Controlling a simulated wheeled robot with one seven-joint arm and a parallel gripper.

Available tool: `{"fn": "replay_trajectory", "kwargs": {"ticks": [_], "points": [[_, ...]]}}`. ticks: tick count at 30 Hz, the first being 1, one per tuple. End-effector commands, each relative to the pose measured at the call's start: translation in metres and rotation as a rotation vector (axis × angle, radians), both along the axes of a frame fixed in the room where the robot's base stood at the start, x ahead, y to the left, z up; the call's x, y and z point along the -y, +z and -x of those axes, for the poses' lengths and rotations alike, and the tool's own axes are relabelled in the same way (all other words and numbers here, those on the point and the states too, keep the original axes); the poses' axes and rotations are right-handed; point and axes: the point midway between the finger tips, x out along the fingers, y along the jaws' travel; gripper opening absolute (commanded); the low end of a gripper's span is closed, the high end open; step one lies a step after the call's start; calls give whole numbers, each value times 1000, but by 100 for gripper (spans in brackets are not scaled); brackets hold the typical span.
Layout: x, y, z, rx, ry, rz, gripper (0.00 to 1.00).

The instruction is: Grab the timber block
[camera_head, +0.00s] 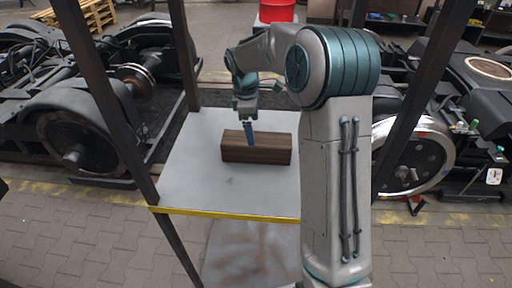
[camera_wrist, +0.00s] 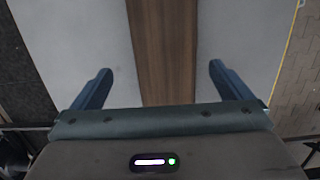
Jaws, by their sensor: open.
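The timber block (camera_head: 268,150) is a dark brown wooden bar lying on the grey shelf (camera_head: 186,190). In the wrist view the block (camera_wrist: 163,50) runs up the picture between the two fingers, with a gap on each side. My gripper (camera_head: 249,133) is above the block and points down at it, toward its left part in the head view. In the wrist view my gripper (camera_wrist: 160,82) is open, with blue fingers on either side of the block. The near end of the block is hidden by the gripper body there.
Dark metal posts (camera_head: 104,95) frame the shelf, which has a yellow front edge (camera_head: 230,213). Bogies with wheels stand at the left (camera_head: 70,130) and right (camera_head: 415,155). A red drum (camera_head: 277,10) is behind. The shelf around the block is clear.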

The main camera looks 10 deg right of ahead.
Motion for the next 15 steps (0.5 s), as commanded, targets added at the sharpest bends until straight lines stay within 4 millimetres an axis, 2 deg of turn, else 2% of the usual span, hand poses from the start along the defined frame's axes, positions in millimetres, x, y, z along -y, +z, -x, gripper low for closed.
{"fn": "replay_trajectory", "kwargs": {"ticks": [3, 11, 15], "points": [[3, -21, 2, -3, -1, 0, 98], [6, -41, 3, -1, -2, 0, 98], [10, -59, 9, -3, -2, 0, 98]]}}
